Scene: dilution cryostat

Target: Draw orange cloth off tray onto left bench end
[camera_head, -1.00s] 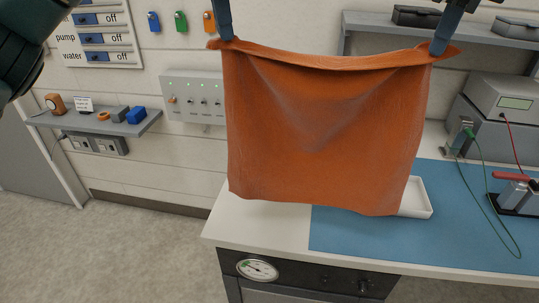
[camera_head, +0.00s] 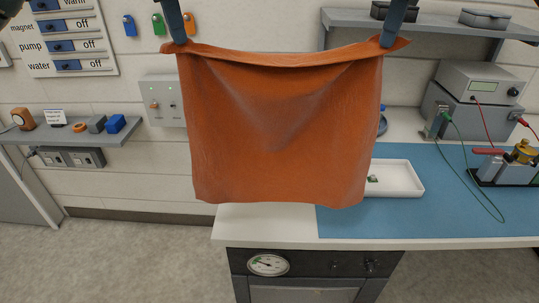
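The orange cloth (camera_head: 285,135) hangs spread between my two grippers, its top edge sagging slightly. My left gripper (camera_head: 180,42) is shut on its upper left corner and my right gripper (camera_head: 387,42) is shut on its upper right corner. The cloth hangs in front of the left bench end (camera_head: 265,222), its lower edge near the bench top; I cannot tell whether it touches. The white tray (camera_head: 405,178) lies on the blue mat to the right, partly hidden behind the cloth. A small green item (camera_head: 373,179) shows in it.
The blue mat (camera_head: 450,215) covers the bench to the right. A grey instrument (camera_head: 480,85) with red and green leads, and a red-handled device (camera_head: 505,165), stand there. A wall shelf (camera_head: 440,25) is behind my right gripper. A small shelf (camera_head: 80,133) is at left.

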